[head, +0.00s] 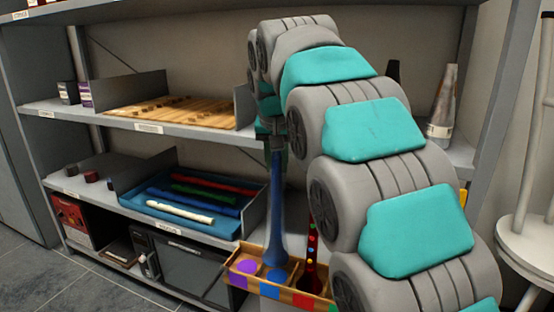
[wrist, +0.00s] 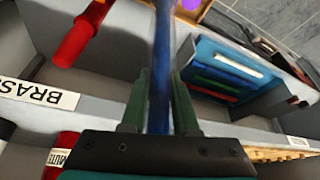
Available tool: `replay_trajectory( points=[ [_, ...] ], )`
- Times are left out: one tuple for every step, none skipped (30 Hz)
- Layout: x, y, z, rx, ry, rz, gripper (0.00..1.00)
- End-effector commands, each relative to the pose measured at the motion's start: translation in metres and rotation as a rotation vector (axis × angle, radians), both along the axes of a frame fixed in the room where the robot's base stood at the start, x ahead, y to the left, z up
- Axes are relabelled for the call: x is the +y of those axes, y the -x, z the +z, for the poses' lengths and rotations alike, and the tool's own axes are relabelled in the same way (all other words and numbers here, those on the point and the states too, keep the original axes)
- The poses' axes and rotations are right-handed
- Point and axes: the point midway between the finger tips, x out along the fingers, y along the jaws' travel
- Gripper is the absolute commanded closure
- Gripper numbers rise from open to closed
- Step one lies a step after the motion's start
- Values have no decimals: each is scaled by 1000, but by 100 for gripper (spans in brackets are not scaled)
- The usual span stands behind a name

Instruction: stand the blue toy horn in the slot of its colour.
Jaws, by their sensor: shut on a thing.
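The blue toy horn (head: 277,205) is upright, bell down, and my gripper (head: 271,135) is shut on its upper end. In the wrist view the horn (wrist: 162,60) runs between the two fingers (wrist: 158,105). A wooden slotted rack (head: 229,283) stands below, with coloured squares on its front. The horn's bell is at the slot with the blue square (head: 269,290), between the purple slot (head: 246,267) and the red square (head: 300,299). I cannot tell whether the bell touches the slot floor. My arm hides the rack's right part.
A blue tray (head: 150,209) with several flutes lies on the shelf to the left. A wooden board (head: 170,112) and a grey cone (head: 442,105) are on the shelf above.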

Motion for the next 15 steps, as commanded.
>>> replay_trajectory(
  points=[
    [0,0,-8,1,0,0,100],
    [0,1,-10,2,1,0,100],
    [0,1,-13,2,1,0,100],
    [0,1,-15,2,1,0,100],
    [0,1,-17,2,1,0,100],
    [0,1,-18,2,1,0,100],
    [0,1,-19,2,1,0,100],
    [0,1,-19,2,1,0,100],
    [0,1,-18,2,2,-1,100],
    [0,1,-18,1,2,-1,100],
    [0,1,-16,1,4,-2,100],
    [-1,1,-14,0,5,-3,100],
    [-1,1,-13,-1,7,-5,100],
    [-1,1,-13,0,8,-5,100],
    [-1,2,-13,1,12,-8,100]
  ],
)
